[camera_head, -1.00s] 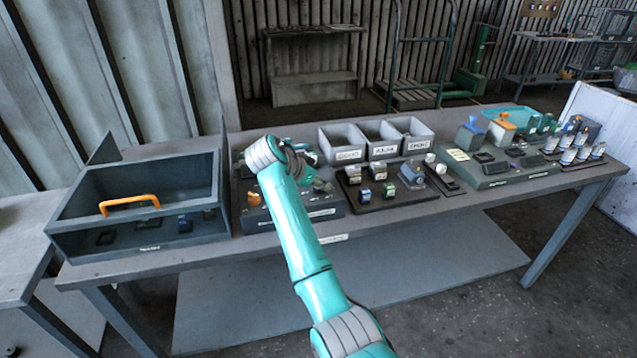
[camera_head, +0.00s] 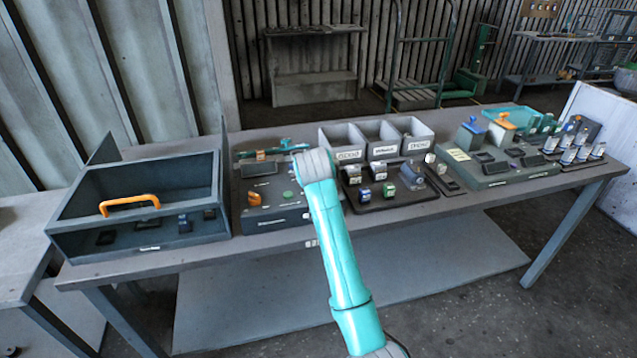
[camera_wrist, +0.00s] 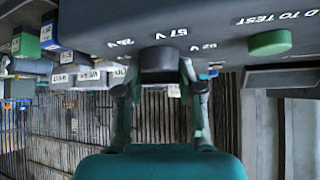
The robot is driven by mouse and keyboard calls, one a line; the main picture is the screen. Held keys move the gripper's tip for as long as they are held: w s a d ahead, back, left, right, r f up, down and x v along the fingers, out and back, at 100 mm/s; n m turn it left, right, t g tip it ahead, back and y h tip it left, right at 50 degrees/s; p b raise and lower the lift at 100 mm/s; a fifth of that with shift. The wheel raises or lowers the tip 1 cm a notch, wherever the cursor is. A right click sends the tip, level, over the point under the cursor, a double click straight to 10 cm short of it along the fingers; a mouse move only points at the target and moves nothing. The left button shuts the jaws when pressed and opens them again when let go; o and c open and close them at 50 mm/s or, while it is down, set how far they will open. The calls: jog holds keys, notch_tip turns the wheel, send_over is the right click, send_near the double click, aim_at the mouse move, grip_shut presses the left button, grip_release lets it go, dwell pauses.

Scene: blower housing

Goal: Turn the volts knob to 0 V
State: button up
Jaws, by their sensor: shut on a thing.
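The volts knob (camera_wrist: 160,62) is a dark round knob on the front of a dark grey panel, seen upside down in the wrist view. Volt markings are printed around it, one reading about 57 V; its pointer cannot be made out. My gripper (camera_wrist: 160,84) has one finger on each side of the knob and is shut on it. In the head view the test panel (camera_head: 262,216) stands on the bench; my arm hides its right end, the knob and my gripper.
A green button (camera_wrist: 270,42) sits beside the knob, labelled as a test button. An orange knob (camera_head: 254,198) is on the panel's left. A dark box with an orange handle (camera_head: 130,203) stands left. A tray of small parts (camera_head: 400,199) lies close on the right, with grey bins (camera_head: 350,155) behind.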

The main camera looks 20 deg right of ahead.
jog(key=shift+n+y, duration=1.3)
jog(key=shift+n, duration=0.4)
jog(key=shift+f, duration=0.1)
jog(key=o, duration=1.2)
jog(key=shift+c, duration=0.2)
jog(key=v, duration=1.2)
jog(key=shift+s, duration=0.15)
jog(key=shift+d+f, duration=0.15)
